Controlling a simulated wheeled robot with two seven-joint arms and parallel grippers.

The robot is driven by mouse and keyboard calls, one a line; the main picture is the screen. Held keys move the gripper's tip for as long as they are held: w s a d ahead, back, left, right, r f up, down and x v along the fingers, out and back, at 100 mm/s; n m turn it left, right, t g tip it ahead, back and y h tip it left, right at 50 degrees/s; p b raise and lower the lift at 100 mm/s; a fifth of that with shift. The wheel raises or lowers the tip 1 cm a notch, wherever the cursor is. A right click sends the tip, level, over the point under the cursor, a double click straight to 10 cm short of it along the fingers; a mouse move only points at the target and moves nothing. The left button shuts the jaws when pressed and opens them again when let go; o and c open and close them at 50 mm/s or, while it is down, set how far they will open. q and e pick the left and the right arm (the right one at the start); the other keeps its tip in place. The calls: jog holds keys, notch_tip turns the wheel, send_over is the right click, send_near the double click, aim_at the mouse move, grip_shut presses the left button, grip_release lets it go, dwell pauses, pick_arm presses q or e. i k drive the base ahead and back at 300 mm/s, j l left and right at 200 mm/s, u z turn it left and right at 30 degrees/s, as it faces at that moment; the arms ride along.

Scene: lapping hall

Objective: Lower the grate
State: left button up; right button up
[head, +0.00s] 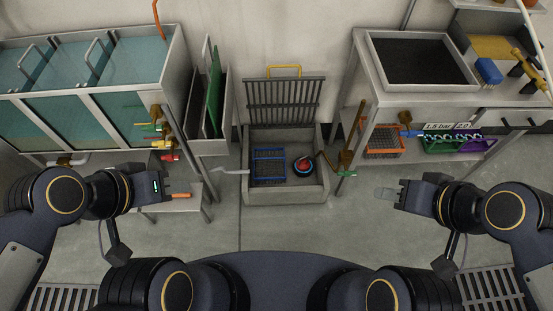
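The grate (262,105), a panel of dark bars, stands raised and nearly upright at the back of a grey floor basin (286,194). A yellow handle (284,67) sits on its top edge, near the wall. My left gripper (170,192) is in front of the left bench, well left of and nearer than the grate. My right gripper (388,193) is over the floor to the right of the basin. Both are apart from the grate. I cannot make out the gaps between their fingers.
The basin holds a blue basket (269,165) and a round black item with red inside (304,166). Tanks of teal liquid (120,60) stand left, with valves (158,130). A metal bench (372,88) stands right, baskets below. An orange item (180,195) shows by my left gripper. Floor before the basin is clear.

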aim_at(309, 78)
jog(key=i+j+z, duration=0.1)
jog(key=i+z, duration=0.2)
jog(key=i, duration=0.2)
jog(key=i+j+z, duration=0.3)
jog(key=i, duration=0.2)
jog(key=l, duration=0.1)
